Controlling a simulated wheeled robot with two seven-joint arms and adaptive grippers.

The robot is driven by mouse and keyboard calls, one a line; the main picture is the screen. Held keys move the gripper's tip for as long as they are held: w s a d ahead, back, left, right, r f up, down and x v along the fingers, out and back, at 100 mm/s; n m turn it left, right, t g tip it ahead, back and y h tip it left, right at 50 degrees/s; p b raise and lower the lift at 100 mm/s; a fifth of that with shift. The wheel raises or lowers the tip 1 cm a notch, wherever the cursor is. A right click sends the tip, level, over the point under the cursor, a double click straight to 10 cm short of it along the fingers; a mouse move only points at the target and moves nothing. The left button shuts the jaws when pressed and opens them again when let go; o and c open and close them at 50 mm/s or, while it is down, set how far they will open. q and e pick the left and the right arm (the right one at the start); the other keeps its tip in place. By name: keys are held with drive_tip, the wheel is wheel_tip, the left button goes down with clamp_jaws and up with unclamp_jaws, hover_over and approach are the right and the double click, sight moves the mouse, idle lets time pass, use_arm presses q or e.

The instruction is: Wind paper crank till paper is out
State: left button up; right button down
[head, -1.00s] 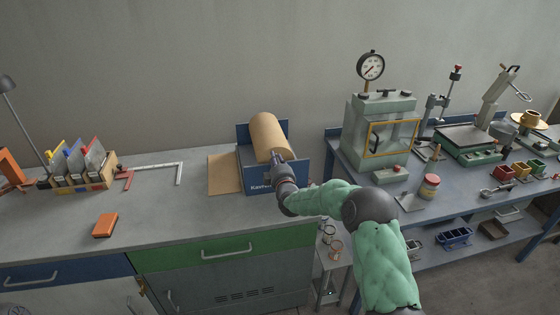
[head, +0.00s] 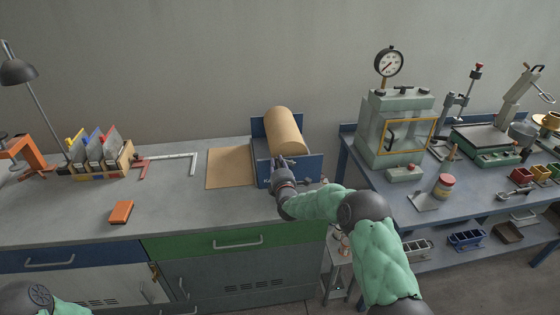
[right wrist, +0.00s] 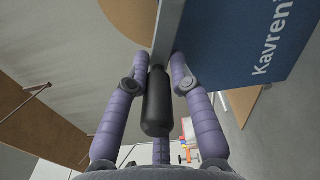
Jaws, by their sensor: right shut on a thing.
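The paper dispenser (head: 313,170) is a blue stand on the grey bench, holding a brown paper roll (head: 284,130). A flat brown sheet of paper (head: 229,167) lies on the bench to its left. My right gripper (head: 281,163) is in front of the dispenser's near side plate. In the right wrist view my right gripper (right wrist: 158,75) is shut on the black crank handle (right wrist: 157,105), with a finger on each side. The gripper hides the crank in the head view. Part of my left arm shows at the bottom left; its gripper is out of view.
An orange block (head: 121,212) lies on the bench at the left, with a rack of folders (head: 100,158), a white square (head: 178,157) and a lamp (head: 18,72) behind. A press (head: 400,130) stands on the right table. The bench's middle is clear.

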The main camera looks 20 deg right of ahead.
drive_tip(key=shift+w+f+n, duration=0.1)
drive_tip(key=shift+f+n, duration=0.05)
drive_tip(key=shift+n, duration=0.85)
drive_tip(key=c, duration=1.2)
unclamp_jaws()
drive_tip(key=shift+o, duration=0.4)
drive_tip(key=shift+a, duration=0.1)
drive_tip(key=shift+f, duration=0.2)
drive_tip(key=v, duration=1.2)
